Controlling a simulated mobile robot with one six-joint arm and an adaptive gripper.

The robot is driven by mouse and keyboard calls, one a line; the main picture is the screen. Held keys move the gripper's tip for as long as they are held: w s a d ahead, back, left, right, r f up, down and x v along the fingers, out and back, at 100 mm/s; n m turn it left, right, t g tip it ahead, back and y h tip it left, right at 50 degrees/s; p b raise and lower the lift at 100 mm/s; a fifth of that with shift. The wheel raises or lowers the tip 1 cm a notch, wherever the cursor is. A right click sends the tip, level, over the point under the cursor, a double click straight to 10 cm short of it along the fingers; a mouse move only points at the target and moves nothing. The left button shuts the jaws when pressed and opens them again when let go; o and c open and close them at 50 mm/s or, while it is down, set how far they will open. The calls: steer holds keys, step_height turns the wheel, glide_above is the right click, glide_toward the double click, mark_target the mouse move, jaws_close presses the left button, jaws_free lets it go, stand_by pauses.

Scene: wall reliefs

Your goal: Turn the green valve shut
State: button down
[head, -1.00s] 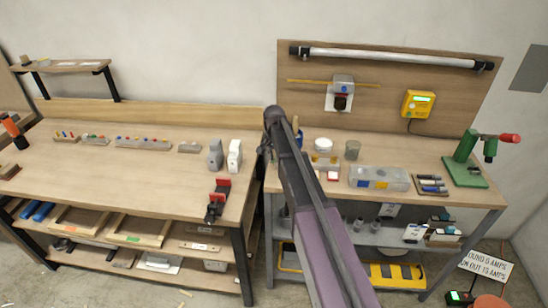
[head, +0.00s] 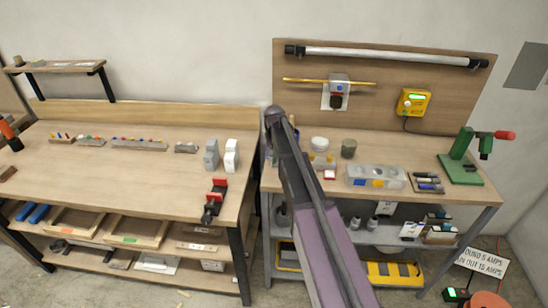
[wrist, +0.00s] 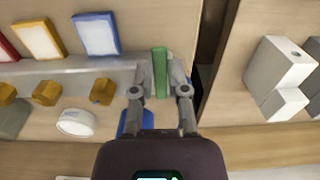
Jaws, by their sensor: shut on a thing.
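A narrow green bar (wrist: 160,72), which looks like the green valve's handle, stands between my fingertips in the wrist view. My gripper (wrist: 160,92) is shut on it, with one grey finger on each side. The bar lies at the end of a pale grey strip (wrist: 75,68). The valve's body cannot be made out. In the head view my arm runs up the middle, and its far end hides the green bar and my fingertips.
Grey and white blocks (wrist: 280,75) stand to the right in the wrist view, across a dark gap. A clear box (head: 376,177) sits on the right bench.

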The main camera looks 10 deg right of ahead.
steer(key=c, duration=0.6)
jaws_free()
steer(key=shift+c, duration=0.2)
steer(key=shift+a+m, duration=0.1)
steer(key=shift+m, duration=0.2)
steer(key=shift+w+a+m, duration=0.25)
steer(key=shift+a+m, duration=0.1)
steer(key=shift+m, duration=0.7)
steer(key=shift+w+a+m, duration=0.2)
steer(key=shift+a+m, duration=0.1)
steer(key=shift+m, duration=0.75)
step_height(320, 180, up, 14)
steer(key=p, duration=1.4)
steer(key=s+f+n+b, duration=0.4)
steer(key=s+f+b, duration=0.5)
steer(key=s, duration=0.6)
steer(key=s+f+n+b, duration=0.4)
steer(key=s+f+b, duration=0.6)
steer(key=s, duration=0.5)
steer(key=shift+s+f, duration=0.15)
steer(key=shift+f, duration=0.2)
steer(key=shift+b, duration=0.3)
